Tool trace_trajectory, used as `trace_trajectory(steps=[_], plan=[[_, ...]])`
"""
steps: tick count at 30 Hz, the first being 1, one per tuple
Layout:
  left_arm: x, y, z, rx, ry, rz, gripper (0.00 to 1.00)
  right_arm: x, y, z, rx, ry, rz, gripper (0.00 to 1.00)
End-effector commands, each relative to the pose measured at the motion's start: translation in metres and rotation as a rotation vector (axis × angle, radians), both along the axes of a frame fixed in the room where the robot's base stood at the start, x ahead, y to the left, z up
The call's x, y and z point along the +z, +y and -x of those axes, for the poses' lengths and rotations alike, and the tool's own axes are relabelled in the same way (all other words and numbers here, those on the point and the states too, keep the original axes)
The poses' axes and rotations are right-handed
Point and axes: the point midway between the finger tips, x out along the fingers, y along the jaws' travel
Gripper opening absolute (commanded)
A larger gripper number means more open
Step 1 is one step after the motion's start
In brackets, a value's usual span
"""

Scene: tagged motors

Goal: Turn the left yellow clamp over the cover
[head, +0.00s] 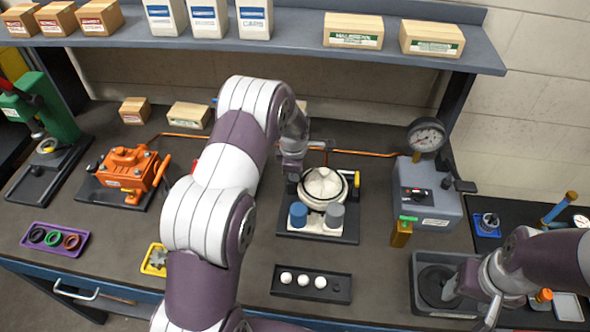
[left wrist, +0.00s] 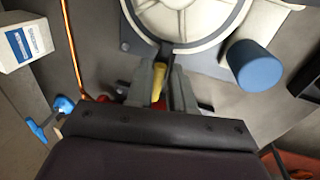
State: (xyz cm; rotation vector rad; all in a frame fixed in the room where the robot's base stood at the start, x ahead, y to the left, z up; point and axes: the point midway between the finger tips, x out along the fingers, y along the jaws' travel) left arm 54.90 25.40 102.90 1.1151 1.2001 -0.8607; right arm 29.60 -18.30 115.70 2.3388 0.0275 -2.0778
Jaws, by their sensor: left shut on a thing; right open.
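The white round cover (head: 323,185) sits on its dark base right of the picture's middle; it fills the top of the left wrist view (left wrist: 190,14). My left gripper (head: 293,172) is at the cover's left edge. In the left wrist view its fingers (left wrist: 160,84) are shut on the left yellow clamp (left wrist: 159,78), beside the cover's rim. In the head view this clamp is hidden by my gripper. The right yellow clamp (head: 356,180) stands upright at the cover's right edge. My right gripper (head: 474,296) is open and empty at the grey bin, lower right.
A blue knob (head: 298,214) and a grey knob (head: 335,215) stand in front of the cover. A tray of white balls (head: 303,280) lies nearer. The gauge box (head: 430,190) stands right, an orange pump (head: 128,172) left. The grey bin (head: 418,263) holds a dark disc.

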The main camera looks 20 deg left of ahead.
Motion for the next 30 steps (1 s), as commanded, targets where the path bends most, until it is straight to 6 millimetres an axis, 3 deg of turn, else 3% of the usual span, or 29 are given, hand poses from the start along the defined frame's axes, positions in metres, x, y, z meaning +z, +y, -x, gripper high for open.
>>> trace_trajectory(steps=[3, 4, 6, 18, 30], plan=[[0.002, 0.000, -0.002, 0.001, -0.006, 0.000, 0.00, 0.000, 0.000, 0.000, 0.000, 0.000, 0.000, 0.60], [0.002, 0.000, -0.002, 0.001, -0.006, 0.000, 0.25, 0.000, 0.000, 0.000, 0.000, 0.000, 0.000, 0.60], [0.002, 0.000, -0.002, 0.001, -0.005, 0.000, 0.47, 0.000, 0.000, 0.000, 0.000, 0.000, 0.000, 0.60], [0.009, 0.000, 0.001, 0.000, -0.004, 0.000, 0.47, -0.005, 0.000, 0.000, 0.000, 0.000, 0.000, 0.60], [0.104, -0.006, 0.019, 0.000, -0.006, 0.000, 0.47, -0.036, 0.000, 0.000, 0.000, 0.000, 0.000, 0.60]])
